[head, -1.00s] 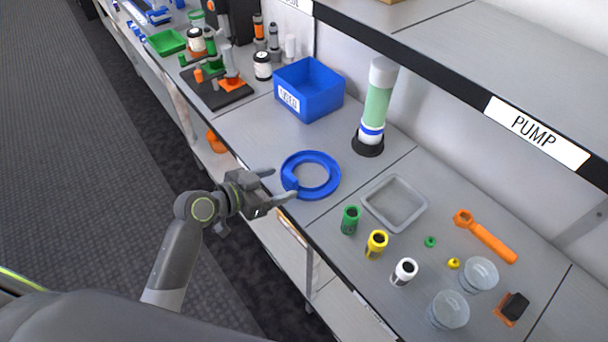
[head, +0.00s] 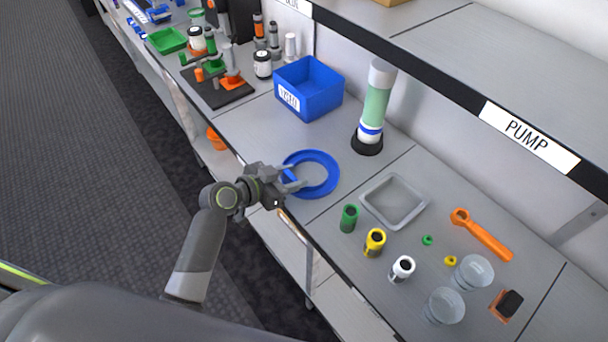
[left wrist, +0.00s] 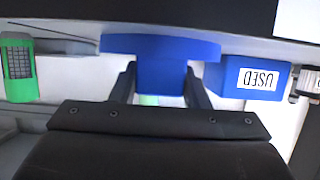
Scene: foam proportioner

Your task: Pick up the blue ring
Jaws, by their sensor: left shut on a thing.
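The blue ring (head: 325,192) lies flat on the grey bench near its front edge in the head view. My left gripper (head: 291,180) reaches over the bench edge and is shut on the near left part of the ring. In the left wrist view the two dark fingers (left wrist: 158,88) stand on either side of a blue block-like part of the ring (left wrist: 160,48). I cannot tell whether the ring is clear of the bench. My right gripper is not in view.
A blue bin (head: 309,88) stands behind the ring, and a green-and-white cylinder (head: 376,105) on a black base stands to its right. A grey tray (head: 394,201) and green, yellow and white small cylinders are at the right. A shelf labelled PUMP (head: 528,138) overhangs the back.

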